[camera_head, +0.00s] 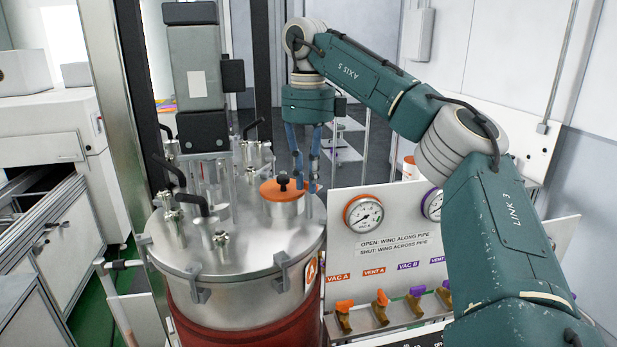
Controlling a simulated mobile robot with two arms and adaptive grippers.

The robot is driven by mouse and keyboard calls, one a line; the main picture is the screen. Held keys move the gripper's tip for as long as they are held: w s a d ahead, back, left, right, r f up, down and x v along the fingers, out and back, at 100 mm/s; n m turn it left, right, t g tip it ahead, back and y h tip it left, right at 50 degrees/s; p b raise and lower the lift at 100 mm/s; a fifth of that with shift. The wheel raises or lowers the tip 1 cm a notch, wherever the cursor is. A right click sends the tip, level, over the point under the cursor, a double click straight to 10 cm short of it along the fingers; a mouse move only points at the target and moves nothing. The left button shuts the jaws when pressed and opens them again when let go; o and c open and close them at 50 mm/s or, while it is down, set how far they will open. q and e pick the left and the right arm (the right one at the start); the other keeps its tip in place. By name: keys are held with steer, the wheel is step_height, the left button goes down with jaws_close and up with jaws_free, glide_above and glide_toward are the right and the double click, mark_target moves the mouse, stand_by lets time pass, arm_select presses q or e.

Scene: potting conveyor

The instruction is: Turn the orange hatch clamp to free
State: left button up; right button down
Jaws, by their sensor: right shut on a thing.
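The round hatch (281,205) on the steel vessel lid has an orange top and a black knob. The orange hatch clamp (316,187) shows only as a small orange piece at the hatch's right edge, mostly hidden by my fingers. My right gripper (306,182) reaches down from above, with blue-grey fingers, and is shut on the clamp. The clamp's exact angle cannot be told. My left gripper is not in view.
The steel vessel lid (185,245) carries several dark-handled fittings and a motor column (196,75) left of the hatch. A white gauge panel (400,215) with coloured valve handles stands close at right. Edge clamps (283,275) line the lid rim.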

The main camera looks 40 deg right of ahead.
steer(key=shift+r, duration=0.1)
steer(key=c, duration=1.7)
jaws_free()
steer(key=shift+r, duration=3.7)
